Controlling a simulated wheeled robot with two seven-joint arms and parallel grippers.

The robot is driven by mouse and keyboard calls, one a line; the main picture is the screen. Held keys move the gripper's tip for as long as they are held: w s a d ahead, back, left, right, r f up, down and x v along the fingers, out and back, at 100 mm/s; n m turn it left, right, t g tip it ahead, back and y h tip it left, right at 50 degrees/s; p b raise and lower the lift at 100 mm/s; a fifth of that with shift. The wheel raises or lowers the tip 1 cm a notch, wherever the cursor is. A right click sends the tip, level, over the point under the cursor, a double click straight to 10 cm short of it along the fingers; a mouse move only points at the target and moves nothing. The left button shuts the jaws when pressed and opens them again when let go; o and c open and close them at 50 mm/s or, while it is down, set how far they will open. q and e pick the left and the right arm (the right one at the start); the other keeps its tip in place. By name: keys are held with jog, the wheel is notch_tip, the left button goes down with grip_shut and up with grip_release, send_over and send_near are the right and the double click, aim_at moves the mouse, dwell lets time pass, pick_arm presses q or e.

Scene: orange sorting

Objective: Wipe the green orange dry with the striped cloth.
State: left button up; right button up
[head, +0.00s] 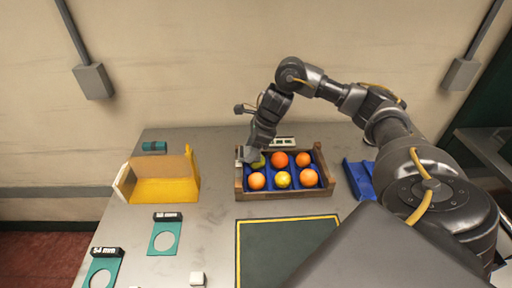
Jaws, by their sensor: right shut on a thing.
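The green orange (259,161) sits in the back left compartment of the wooden crate (285,195), partly hidden by my right gripper. My right gripper (250,155) points down over that compartment, right at the green orange. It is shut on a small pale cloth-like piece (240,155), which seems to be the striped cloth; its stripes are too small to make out. Whether the cloth touches the fruit is hard to see. My left gripper is not in view.
The crate's blue insert also holds several oranges (281,160) and a yellow fruit (283,179). A yellow open box (165,190) stands left.

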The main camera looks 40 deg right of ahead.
jog(key=shift+w+a, duration=0.15)
jog(key=shift+s+d+b, duration=0.4)
jog(key=shift+s+d, duration=0.5)
jog(key=shift+d, duration=0.25)
jog(key=shift+w+a, duration=0.1)
jog(key=shift+w+a+p, duration=0.3)
jog(key=shift+w+a, duration=0.5)
jog(key=shift+a, duration=0.3)
jog(key=shift+s+d, duration=0.1)
jog(key=shift+d, duration=0.05)
jog(key=shift+s+d+f, duration=0.1)
jog(key=shift+s+d, duration=0.1)
jog(key=shift+d, duration=0.05)
jog(key=shift+s+d+b, duration=0.3)
jog(key=shift+s+d, duration=0.3)
jog(key=shift+d, duration=0.2)
